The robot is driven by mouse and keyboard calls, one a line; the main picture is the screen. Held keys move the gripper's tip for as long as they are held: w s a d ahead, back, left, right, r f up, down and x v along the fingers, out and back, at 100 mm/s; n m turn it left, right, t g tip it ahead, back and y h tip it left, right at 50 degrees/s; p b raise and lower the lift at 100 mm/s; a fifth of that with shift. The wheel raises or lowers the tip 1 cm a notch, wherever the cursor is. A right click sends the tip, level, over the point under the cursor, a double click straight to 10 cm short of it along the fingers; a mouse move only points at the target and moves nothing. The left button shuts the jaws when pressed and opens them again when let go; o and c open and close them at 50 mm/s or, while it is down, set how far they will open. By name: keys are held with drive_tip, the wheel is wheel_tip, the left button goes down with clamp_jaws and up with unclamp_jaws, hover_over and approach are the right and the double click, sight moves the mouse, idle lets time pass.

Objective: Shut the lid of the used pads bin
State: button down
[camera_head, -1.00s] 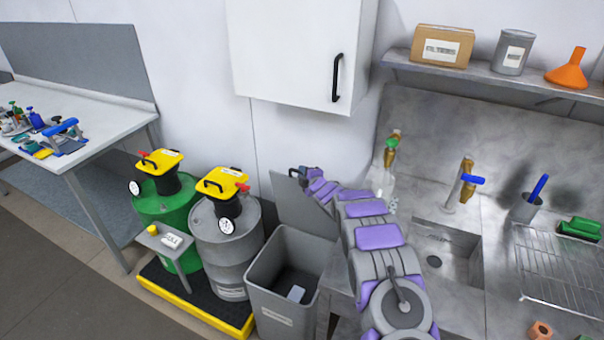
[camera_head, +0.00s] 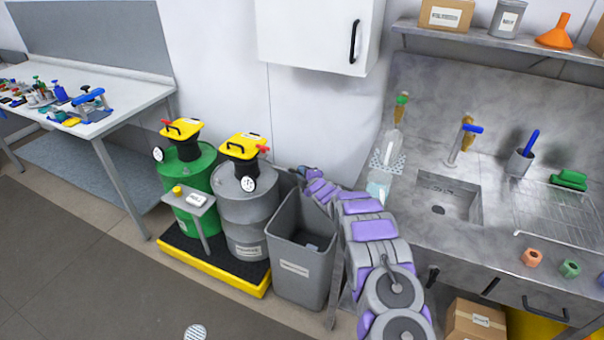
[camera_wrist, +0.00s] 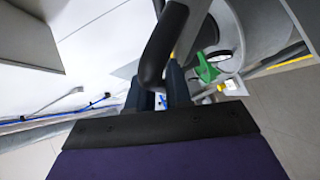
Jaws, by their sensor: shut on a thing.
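The used pads bin (camera_head: 298,271) is a grey open-topped bin with a white label, standing on the floor left of the sink counter. Its mouth is uncovered, and a pale thing shows dimly inside. The grey lid (camera_head: 286,182) stands up behind the bin's back rim, mostly hidden by the bin and my arm. My gripper (camera_head: 308,172) is at the lid's upper edge, its fingertips hard to see there. In the wrist view, my gripper (camera_wrist: 155,98) is shut on a dark curved bar (camera_wrist: 168,45), which looks like the lid's handle.
A grey drum (camera_head: 246,215) and a green drum (camera_head: 184,170) with yellow-lidded funnels stand on a yellow-edged pallet (camera_head: 222,272) close left of the bin. The sink counter (camera_head: 425,245) is right of my arm. A wall cabinet (camera_head: 312,35) hangs above. The floor in front is open.

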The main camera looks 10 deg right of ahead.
drive_tip(key=shift+d, duration=0.1)
drive_tip(key=c, duration=1.1)
unclamp_jaws()
drive_tip(key=shift+c, duration=0.2)
drive_tip(key=shift+s, duration=0.1)
drive_tip(key=shift+r, duration=0.55)
wheel_tip(320, 180, up, 3)
drive_tip(key=shift+f+p, duration=0.15)
drive_tip(key=shift+p, duration=0.55)
drive_tip(key=s+r+p, duration=0.1)
drive_tip(key=s+p, duration=0.1)
drive_tip(key=s, duration=1.3)
drive_tip(key=shift+s+a+r, duration=0.15)
drive_tip(key=shift+s+a, duration=0.05)
drive_tip(key=shift+s, duration=0.2)
